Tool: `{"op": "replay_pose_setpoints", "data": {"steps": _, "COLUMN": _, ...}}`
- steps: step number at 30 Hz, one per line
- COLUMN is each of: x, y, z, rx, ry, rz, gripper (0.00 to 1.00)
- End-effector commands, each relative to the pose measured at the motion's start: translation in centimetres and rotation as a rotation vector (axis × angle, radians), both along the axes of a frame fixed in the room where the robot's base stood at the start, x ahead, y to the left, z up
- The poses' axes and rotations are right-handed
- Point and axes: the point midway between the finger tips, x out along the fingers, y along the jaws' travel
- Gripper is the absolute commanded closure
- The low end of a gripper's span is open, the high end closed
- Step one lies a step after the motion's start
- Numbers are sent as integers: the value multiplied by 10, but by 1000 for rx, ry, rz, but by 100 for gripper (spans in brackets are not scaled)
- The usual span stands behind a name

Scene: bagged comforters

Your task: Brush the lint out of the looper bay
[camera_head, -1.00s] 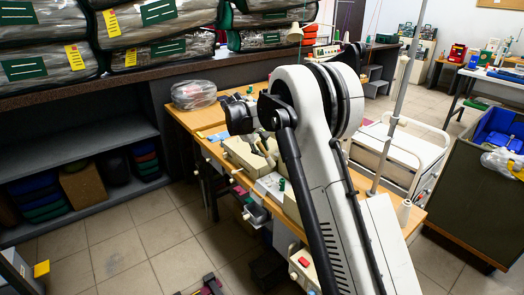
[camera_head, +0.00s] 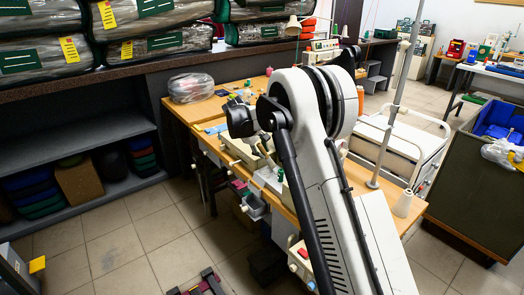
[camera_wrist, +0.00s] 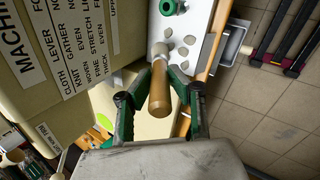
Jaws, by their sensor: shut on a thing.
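My gripper (camera_wrist: 161,76) is shut on the tan wooden handle of a brush (camera_wrist: 159,96) in the wrist view. The handle points toward the wrist, and the pale head end points away, toward a white plate (camera_wrist: 196,22). Several grey oval spots (camera_wrist: 182,52) lie on that plate; I cannot tell whether they are lint or holes. A cream machine body (camera_wrist: 62,62) with a printed label stands at left. I cannot make out the looper bay clearly.
A green ring-shaped thing (camera_wrist: 169,7) sits by the plate. In the head view, the wooden table (camera_head: 180,115) holds a clear bag (camera_head: 191,87) and small items. A white cone (camera_head: 403,203) stands near its right end. Bagged comforters (camera_head: 165,43) fill the counter at left. Tiled floor lies in front.

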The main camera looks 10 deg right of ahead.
Motion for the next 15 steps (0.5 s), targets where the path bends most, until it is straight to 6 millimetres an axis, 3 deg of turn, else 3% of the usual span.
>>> {"op": "replay_pose_setpoints", "data": {"steps": 8, "x": 1, "y": -3, "z": -18, "rx": 0, "ry": 0, "rz": 0, "gripper": 100}}
{"op": "replay_pose_setpoints", "data": {"steps": 15, "x": -5, "y": 12, "z": -15, "rx": 1, "ry": -1, "rz": 0, "gripper": 100}}
